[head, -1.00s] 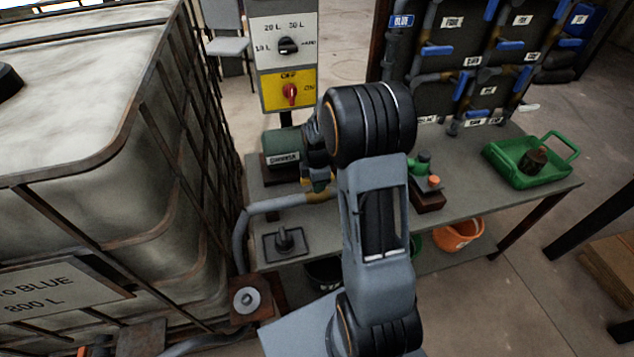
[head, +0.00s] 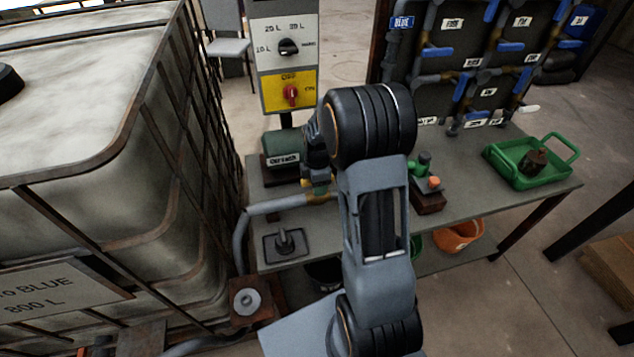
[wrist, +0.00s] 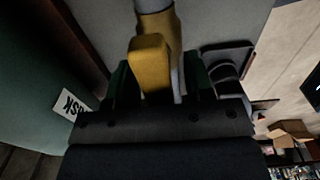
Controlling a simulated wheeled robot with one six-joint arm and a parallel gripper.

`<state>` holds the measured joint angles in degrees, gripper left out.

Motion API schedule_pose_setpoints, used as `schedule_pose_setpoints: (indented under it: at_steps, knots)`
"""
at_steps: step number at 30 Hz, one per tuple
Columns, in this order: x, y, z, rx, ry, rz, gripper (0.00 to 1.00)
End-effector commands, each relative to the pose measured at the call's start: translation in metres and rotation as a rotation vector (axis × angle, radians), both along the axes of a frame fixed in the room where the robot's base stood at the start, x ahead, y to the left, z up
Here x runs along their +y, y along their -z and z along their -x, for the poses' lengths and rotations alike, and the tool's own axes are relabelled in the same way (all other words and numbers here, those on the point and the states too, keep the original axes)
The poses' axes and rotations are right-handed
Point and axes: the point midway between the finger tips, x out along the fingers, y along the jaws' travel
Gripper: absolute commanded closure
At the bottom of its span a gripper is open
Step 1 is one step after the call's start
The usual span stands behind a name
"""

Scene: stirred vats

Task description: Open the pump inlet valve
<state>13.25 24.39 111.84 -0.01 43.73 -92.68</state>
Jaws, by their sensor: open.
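The inlet valve shows in the wrist view as a yellow lever (wrist: 150,62) on a brass body (wrist: 174,35), with a grey pipe (wrist: 152,5) above it. My gripper (wrist: 158,80) is open, with a dark green finger on each side of the lever. I cannot tell whether either finger touches it. In the head view, the grey hose (head: 275,206) runs to the brass fitting (head: 322,197) beside the green pump (head: 283,146). My gripper (head: 318,187) is there too, partly hidden behind my arm, and the lever's angle is hard to read.
A control panel (head: 272,70) with a red switch stands behind the pump. A large caged tank (head: 100,130) is close on the left. A flanged part (head: 284,243) lies on the bench front. A green tray (head: 505,172) and a small red-brown block (head: 428,201) are to the right.

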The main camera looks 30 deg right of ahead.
Motion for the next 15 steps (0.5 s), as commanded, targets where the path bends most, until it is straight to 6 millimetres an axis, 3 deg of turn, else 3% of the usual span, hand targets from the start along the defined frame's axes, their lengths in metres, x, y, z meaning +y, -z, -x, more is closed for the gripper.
schedule_pose_setpoints:
  at_steps: [5, 15]
  knots:
    - [0.000, -0.010, -0.001, -0.002, 0.001, 0.000, 0.52]
    - [0.000, -0.076, -0.001, -0.005, 0.000, 0.001, 0.52]
